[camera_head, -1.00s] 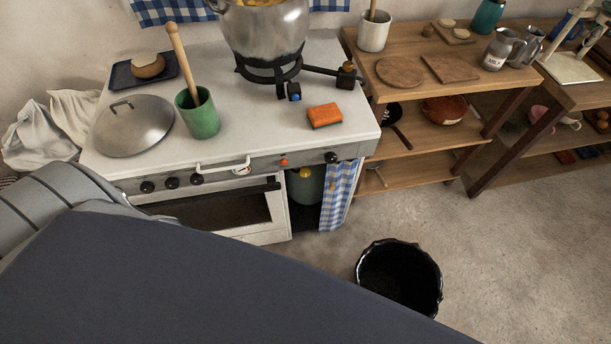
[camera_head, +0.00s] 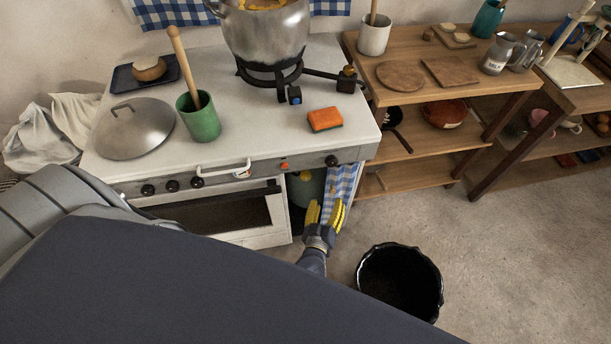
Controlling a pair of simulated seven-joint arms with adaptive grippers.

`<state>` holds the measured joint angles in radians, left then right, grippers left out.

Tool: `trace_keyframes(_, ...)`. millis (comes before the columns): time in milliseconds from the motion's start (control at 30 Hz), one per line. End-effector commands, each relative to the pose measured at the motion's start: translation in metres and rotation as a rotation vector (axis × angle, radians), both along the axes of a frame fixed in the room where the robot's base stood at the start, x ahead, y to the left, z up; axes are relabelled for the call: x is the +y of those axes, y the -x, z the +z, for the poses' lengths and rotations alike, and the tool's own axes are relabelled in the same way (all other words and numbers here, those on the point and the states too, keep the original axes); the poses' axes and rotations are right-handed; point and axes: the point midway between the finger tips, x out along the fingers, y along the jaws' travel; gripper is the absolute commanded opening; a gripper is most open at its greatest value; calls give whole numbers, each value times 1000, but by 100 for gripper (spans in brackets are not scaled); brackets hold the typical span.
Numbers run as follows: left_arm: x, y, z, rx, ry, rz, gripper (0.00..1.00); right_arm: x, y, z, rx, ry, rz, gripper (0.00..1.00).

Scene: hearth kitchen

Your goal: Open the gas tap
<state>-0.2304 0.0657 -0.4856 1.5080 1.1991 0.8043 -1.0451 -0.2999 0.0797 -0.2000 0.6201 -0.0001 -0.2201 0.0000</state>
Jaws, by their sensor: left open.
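A green gas bottle (camera_head: 306,189) stands in the open compartment at the right of the white stove's front. A small yellowish fitting (camera_head: 305,175), perhaps the gas tap, shows at its top; which way it is turned is too small to tell. My left gripper (camera_head: 326,206) with yellow fingers is open and empty. In the picture it is just below and right of the bottle, in front of the blue checked curtain (camera_head: 343,181). It covers part of the compartment; I cannot tell whether it touches anything. My right gripper is out of view.
A pot (camera_head: 266,35) stands on a black burner (camera_head: 270,75). An orange sponge (camera_head: 325,119), green cup (camera_head: 199,118) and lid (camera_head: 134,129) are on the stove top. A black bucket (camera_head: 434,290) stands on the floor. Wooden shelves (camera_head: 418,141) are at the right.

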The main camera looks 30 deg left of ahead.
Motion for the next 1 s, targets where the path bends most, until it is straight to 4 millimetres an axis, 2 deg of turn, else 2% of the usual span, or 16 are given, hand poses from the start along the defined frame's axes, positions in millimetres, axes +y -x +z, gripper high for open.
trace_keyframes(33, 7, 0, 12, 5, 23, 61, 59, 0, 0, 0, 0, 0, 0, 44)
trace_keyframes(133, 23, 5, 20, 59, 45, 171, 59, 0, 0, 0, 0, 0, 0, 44)
trace_keyframes(300, 41, 20, 11, 183, 24, 278, 59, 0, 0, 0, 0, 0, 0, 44)
trace_keyframes(400, 48, 26, 3, 237, -17, 301, 59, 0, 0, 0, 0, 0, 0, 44)
trace_keyframes(567, 52, 28, 1, 266, -71, 302, 59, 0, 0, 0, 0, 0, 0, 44)
trace_keyframes(767, 59, 14, -5, 267, -86, 296, 59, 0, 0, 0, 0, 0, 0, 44)
trace_keyframes(1000, 80, -19, -20, 266, -87, 296, 59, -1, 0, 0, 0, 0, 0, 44)
